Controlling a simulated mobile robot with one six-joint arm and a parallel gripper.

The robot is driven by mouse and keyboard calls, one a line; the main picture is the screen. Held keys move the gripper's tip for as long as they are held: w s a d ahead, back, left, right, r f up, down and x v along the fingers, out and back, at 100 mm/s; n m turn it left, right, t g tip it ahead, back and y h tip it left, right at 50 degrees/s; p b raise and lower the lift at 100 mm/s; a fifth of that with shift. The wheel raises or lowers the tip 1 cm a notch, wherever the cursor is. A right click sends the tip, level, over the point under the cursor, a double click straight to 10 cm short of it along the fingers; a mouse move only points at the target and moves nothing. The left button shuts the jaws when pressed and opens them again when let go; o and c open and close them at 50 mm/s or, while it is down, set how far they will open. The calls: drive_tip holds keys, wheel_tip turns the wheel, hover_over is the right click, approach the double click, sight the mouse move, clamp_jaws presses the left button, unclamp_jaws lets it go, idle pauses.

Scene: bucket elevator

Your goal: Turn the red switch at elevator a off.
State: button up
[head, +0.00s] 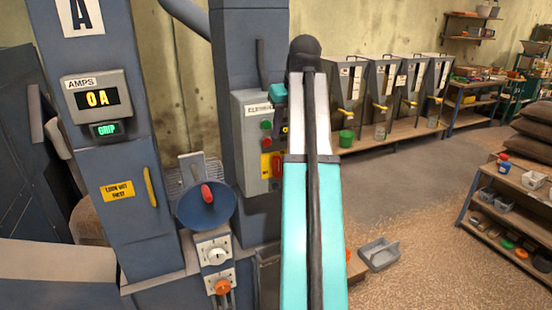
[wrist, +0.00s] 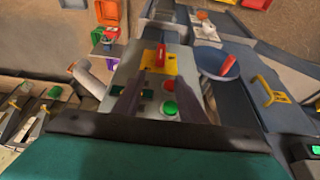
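The red switch (head: 277,166) sits on a yellow plate low on a grey control box (head: 252,140), on the blue-grey column right of the panel marked A. Its handle appears upright, along the box's long side. My arm covers the box's right part in the head view. In the wrist view the red switch (wrist: 160,56) shows on its yellow plate, beyond the fingertips. My gripper (wrist: 160,88) is open and empty, its two dark fingers apart in front of the box. A green button (wrist: 169,108) and a red button (wrist: 167,86) lie between the fingers.
An AMPS display (head: 97,98) reads 0 A. A blue bowl (head: 206,206) with a red handle and a small box with a white knob (head: 214,250) stand left of the control box. A grey tray (head: 379,253) lies on the floor.

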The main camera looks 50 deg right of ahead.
sight(277, 159)
drive_tip(key=shift+f, duration=0.15)
drive_tip(key=shift+p+x, duration=1.7)
drive_tip(key=shift+x, duration=5.15)
drive_tip(key=shift+a, duration=0.1)
clamp_jaws()
drive_tip(key=shift+s+a, duration=0.1)
drive_tip(key=shift+a, duration=0.1)
drive_tip(key=shift+d, duration=0.2)
drive_tip(key=shift+a, duration=0.1)
